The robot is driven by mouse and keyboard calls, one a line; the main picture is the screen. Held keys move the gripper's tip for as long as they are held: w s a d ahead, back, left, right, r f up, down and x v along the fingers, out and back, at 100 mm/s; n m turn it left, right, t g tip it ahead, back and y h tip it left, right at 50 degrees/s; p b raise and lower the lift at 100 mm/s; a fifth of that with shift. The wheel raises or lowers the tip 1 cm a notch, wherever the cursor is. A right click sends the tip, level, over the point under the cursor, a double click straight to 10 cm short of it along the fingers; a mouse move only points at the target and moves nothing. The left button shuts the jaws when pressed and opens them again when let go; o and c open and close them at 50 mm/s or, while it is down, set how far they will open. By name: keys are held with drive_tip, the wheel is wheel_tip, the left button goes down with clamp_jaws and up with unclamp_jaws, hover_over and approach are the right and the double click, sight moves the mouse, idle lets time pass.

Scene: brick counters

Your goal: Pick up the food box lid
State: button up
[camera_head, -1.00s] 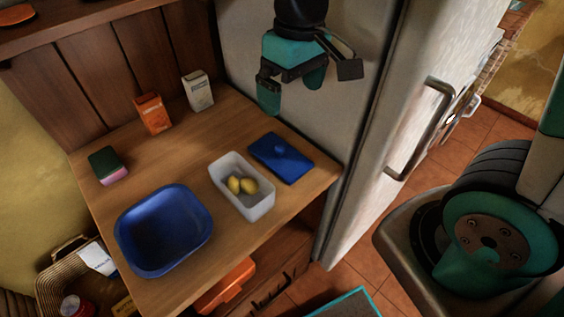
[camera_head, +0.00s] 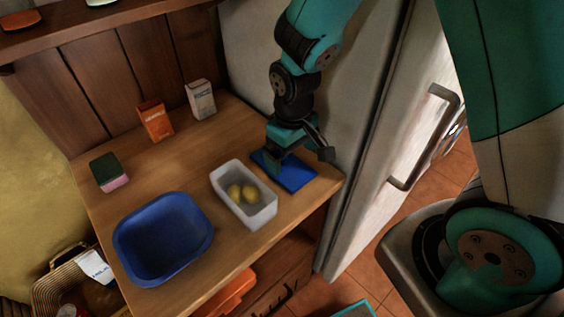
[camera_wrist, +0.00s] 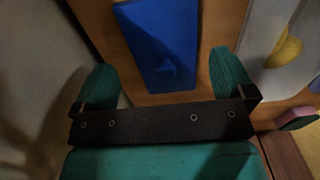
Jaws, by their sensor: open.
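The food box lid is a flat blue rectangle (camera_head: 298,174) lying on the wooden counter, beside the white food box (camera_head: 246,211) that holds yellow fruit. My gripper (camera_head: 278,168) is low over the lid's left part and hides some of it in the head view. In the wrist view, the lid (camera_wrist: 160,35) shows ahead with a small raised knob, and my gripper's two green fingers (camera_wrist: 162,82) stand wide apart, one to each side of the knob. The gripper is open and holds nothing. I cannot tell whether the fingers touch the lid.
A blue basin (camera_head: 163,238) stands at the counter's front left. A sponge (camera_head: 109,172), an orange carton (camera_head: 155,121) and a white carton (camera_head: 201,99) stand farther back. The fridge (camera_head: 345,130) rises close to the lid's right. The middle of the counter is clear.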

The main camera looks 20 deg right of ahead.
sight(289, 168)
wheel_tip(289, 168, down, 4)
drive_tip(key=shift+w+a+f, duration=0.1)
drive_tip(key=shift+w+a, duration=0.05)
drive_tip(key=c, duration=0.7)
